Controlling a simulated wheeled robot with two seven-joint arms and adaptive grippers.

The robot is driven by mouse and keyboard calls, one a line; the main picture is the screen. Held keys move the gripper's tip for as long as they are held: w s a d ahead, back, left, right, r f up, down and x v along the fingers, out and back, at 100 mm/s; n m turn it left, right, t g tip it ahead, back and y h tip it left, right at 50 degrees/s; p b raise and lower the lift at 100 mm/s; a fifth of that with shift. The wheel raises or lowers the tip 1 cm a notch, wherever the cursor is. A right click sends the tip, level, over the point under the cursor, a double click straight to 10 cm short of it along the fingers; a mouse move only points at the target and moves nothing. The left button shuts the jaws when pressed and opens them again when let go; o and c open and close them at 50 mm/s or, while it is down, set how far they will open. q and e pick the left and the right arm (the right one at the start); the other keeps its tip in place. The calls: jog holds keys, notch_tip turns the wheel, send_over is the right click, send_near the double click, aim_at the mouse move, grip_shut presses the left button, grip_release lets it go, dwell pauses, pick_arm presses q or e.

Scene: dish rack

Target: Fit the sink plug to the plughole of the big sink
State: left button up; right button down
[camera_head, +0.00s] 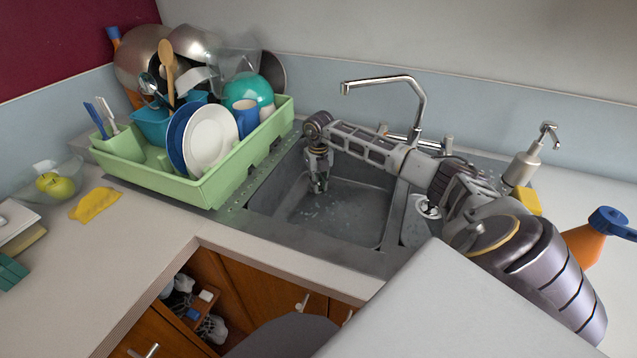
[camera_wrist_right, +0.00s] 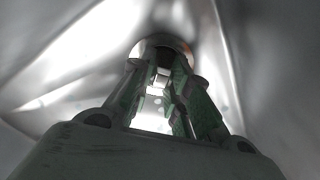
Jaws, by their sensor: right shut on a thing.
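The big sink (camera_head: 345,212) is a grey metal basin in the middle of the head view. My right gripper (camera_head: 319,186) reaches down inside it, near its back left part. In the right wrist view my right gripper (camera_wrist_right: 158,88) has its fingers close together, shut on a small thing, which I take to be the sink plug. The plug is mostly hidden by the fingers. A dark round shape with a brownish rim (camera_wrist_right: 165,44) shows at the fingertips; I cannot tell whether it is plug or plughole. My left gripper is out of view.
A green dish rack (camera_head: 222,180) with plates and a mug stands left of the sink. A tap (camera_head: 420,105) rises behind it. A soap dispenser (camera_head: 524,163) and an orange bottle (camera_head: 585,243) stand right. A yellow cloth (camera_head: 95,204) lies on the left counter.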

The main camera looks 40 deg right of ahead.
jog(key=c, duration=1.3)
grip_release()
jog(key=shift+f, duration=0.1)
jog(key=shift+r, duration=3.8)
jog(key=shift+a+f, duration=0.1)
